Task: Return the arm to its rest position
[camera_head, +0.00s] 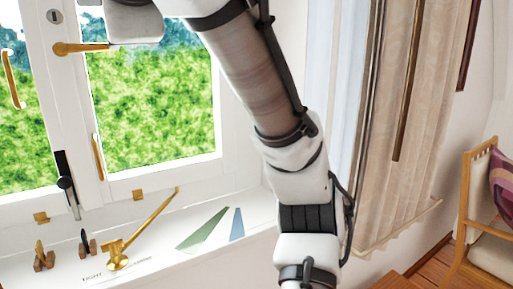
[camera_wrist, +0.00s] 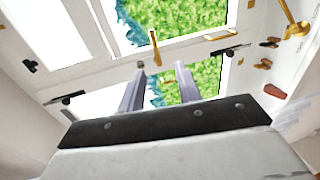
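My arm (camera_head: 255,75) rises from the bottom of the head view and bends left across the window at the top. My gripper's fingers do not show in the head view. In the wrist view my gripper (camera_wrist: 161,70) is open, its two grey fingers apart with nothing between them. A gold window handle (camera_wrist: 154,48) shows just beyond the fingertips; I cannot tell if they touch. In the head view a gold handle (camera_head: 80,48) sticks out beside a white part of my arm at the top left.
The white-framed window (camera_head: 150,172) looks shut in the head view. A curtain (camera_head: 430,110) and a wooden chair (camera_head: 465,205) are at the right.

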